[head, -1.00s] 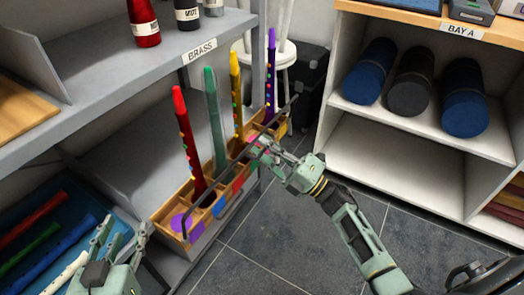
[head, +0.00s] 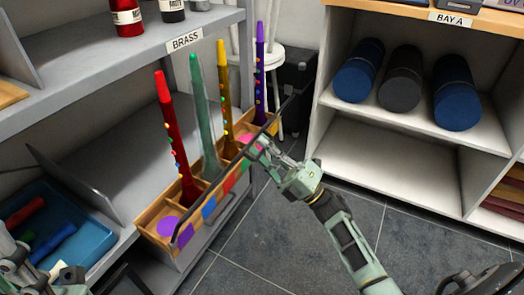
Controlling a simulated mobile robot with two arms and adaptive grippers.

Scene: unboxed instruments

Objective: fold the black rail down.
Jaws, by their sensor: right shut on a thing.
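The black rail (head: 220,178) is a thin bar running along the front of a wooden box (head: 150,213), raised at or just above its front edge. The box holds a red instrument (head: 175,140), a green one (head: 203,115), a yellow one (head: 224,90) and a purple one (head: 260,75), all upright in compartments behind the rail. My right gripper (head: 258,150) is shut on the black rail, right of its middle; its fingers hide a short part of the rail. My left gripper (head: 40,265) is partly cut off at the bottom left, and its opening is unclear.
A grey shelf (head: 120,60) labelled BRASS overhangs to the left. A blue tray (head: 95,232) with coloured instruments lies at the lower left. A white stool (head: 295,62) and black case stand behind. Clear grey floor (head: 270,235) lies in front of the box.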

